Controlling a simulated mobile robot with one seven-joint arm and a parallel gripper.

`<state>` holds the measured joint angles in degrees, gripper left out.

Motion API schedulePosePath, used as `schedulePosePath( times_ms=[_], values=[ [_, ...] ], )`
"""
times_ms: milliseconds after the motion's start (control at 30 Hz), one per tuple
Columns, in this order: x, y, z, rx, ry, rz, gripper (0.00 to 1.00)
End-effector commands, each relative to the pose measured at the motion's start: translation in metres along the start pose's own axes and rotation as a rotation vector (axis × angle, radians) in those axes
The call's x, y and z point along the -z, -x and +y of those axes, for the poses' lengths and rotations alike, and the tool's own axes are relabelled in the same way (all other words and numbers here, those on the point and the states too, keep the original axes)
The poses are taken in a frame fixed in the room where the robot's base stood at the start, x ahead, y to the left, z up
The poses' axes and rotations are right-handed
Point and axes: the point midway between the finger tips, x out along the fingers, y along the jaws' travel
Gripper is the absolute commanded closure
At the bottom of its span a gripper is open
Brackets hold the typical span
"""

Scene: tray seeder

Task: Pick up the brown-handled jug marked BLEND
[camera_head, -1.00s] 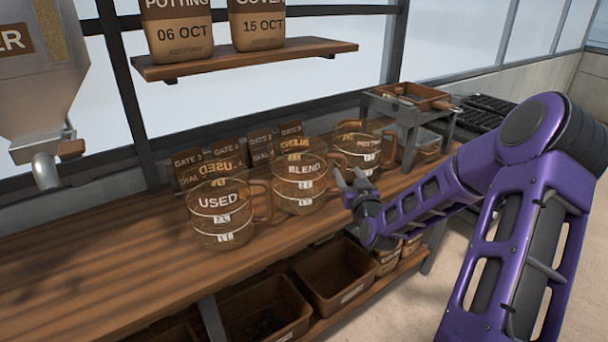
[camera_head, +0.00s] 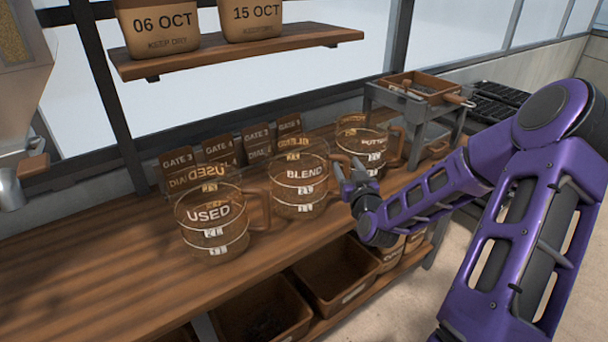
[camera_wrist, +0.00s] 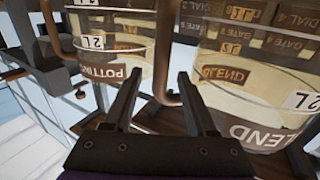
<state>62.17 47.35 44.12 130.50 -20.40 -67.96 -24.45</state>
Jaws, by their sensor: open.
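The BLEND jug (camera_head: 299,190) is a clear, brown-tinted jug with a brown handle, upright on the wooden bench between the USED jug (camera_head: 212,228) and the POTTING jug (camera_head: 361,150). My gripper (camera_head: 350,168) is at its right, on the handle side. In the wrist view the BLEND jug (camera_wrist: 268,88) fills the right and the POTTING jug (camera_wrist: 108,45) the left, both with upside-down lettering. My gripper (camera_wrist: 160,76) is open there, with a brown handle bar (camera_wrist: 163,50) showing between its fingertips. Whether the fingers surround the handle or stop short of it is unclear.
Marked cards (camera_head: 178,165) stand behind the jugs. A grey stand (camera_head: 412,120) with a brown tray is right of the POTTING jug. Bins (camera_head: 340,272) sit below the bench, and a shelf (camera_head: 240,52) hangs above. The front left bench is clear.

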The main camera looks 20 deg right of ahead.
Motion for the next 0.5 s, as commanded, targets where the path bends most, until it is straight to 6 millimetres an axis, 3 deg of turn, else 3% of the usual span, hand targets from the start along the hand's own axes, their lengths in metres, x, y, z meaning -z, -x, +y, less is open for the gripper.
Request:
schedulePosePath(
  times_ms=[367,500],
  values=[
    [0.0001,0.0027,-0.0002,-0.001,0.000,0.001,0.43],
    [0.0000,0.0027,-0.0002,-0.001,0.000,0.001,0.65]
  ],
)
